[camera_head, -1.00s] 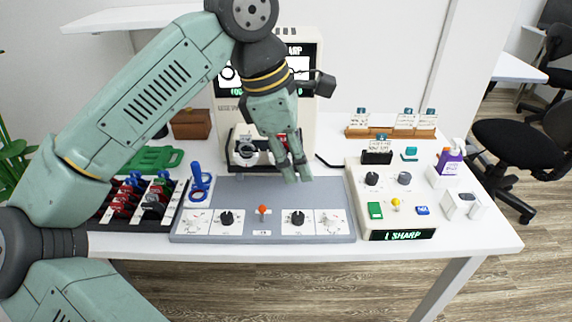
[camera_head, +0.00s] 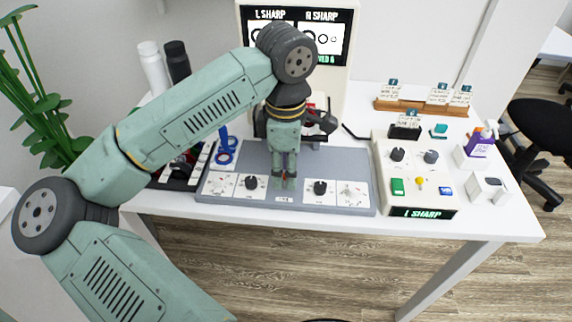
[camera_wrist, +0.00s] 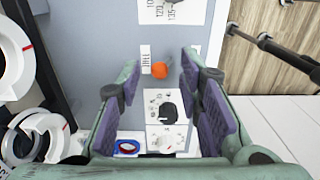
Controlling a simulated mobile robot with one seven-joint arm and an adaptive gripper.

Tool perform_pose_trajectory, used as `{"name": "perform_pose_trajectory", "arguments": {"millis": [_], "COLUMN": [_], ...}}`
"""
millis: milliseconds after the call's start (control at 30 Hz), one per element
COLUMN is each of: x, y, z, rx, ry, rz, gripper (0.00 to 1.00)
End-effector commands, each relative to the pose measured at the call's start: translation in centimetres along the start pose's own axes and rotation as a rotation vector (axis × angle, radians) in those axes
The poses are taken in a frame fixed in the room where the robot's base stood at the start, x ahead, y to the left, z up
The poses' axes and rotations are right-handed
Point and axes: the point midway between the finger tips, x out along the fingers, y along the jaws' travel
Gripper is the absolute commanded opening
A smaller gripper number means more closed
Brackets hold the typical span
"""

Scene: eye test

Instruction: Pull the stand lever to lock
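The lever with the orange ball knob (camera_wrist: 159,70) stands at the middle of the grey panel (camera_head: 335,160). In the wrist view it shows between the two fingers of my gripper (camera_wrist: 160,62), near their tips, with a small white label (camera_wrist: 145,58) beside it. The fingers are apart, and I see no clear contact with the knob. In the head view my gripper (camera_head: 284,182) points down at the panel's middle and largely hides the lever. Whether the lever is tilted I cannot tell.
Black dial knobs flank the lever, at left (camera_head: 251,183) and right (camera_head: 320,187). A white control box (camera_head: 390,170) stands to the right. The screen tower (camera_head: 347,70) is behind. A blue holder (camera_head: 226,152) and lens tray (camera_head: 168,181) are at left.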

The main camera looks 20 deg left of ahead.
Motion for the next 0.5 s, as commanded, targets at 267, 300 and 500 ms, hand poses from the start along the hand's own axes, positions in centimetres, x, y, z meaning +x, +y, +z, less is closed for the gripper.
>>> {"name": "perform_pose_trajectory", "arguments": {"millis": [267,300,500], "x": [0.19,0.19,0.17], "y": [-0.01,0.00,0.00], "z": [0.01,0.01,0.01], "rx": [0.000,0.000,0.000], "ry": [0.000,0.000,0.000], "rz": [0.000,0.000,0.000], "gripper": [0.33,0.31,0.18]}}
